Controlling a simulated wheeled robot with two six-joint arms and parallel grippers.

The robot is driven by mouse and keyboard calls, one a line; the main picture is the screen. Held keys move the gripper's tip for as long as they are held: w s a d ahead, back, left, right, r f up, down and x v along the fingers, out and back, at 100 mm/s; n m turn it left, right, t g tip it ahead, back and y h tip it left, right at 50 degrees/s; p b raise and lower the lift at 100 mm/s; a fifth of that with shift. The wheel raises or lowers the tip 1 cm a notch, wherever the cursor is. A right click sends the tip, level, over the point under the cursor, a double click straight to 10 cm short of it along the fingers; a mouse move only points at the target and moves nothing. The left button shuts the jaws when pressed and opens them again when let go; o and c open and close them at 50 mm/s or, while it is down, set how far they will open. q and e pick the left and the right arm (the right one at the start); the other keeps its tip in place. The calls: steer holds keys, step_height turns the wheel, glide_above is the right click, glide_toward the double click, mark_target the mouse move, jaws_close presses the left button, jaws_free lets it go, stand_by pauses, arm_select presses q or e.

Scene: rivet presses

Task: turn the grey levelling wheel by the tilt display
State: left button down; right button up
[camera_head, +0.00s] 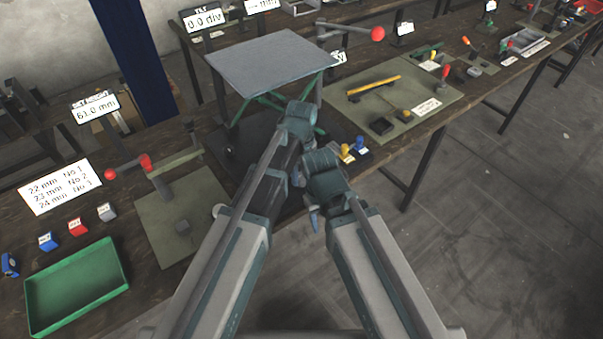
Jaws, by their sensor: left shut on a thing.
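The tilt display (203,18) reads 0.0 div and stands behind a grey plate (268,62) on green crossed legs. I cannot make out the grey levelling wheel for sure; my arms cover the area in front of this stand. My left gripper (297,177) is a dark shape below its wrist, in front of the stand's base. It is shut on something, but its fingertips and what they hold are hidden. My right gripper (313,218) is close beside it, at the bench's front edge, mostly hidden behind its wrist; its jaws cannot be read.
A crank with a red knob (378,33) sticks out right of the plate. Yellow and blue small parts (354,150) stand right of my wrists. At left are a press with a red-knobbed lever (110,174), a green tray (80,289) and a 61.0 mm display (97,108).

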mark_target(301, 176)
arm_select(q)
steer(key=shift+c, duration=1.4)
jaws_free()
step_height(301, 176, up, 14)
steer(key=p, duration=1.4)
steer(key=shift+f, duration=0.1)
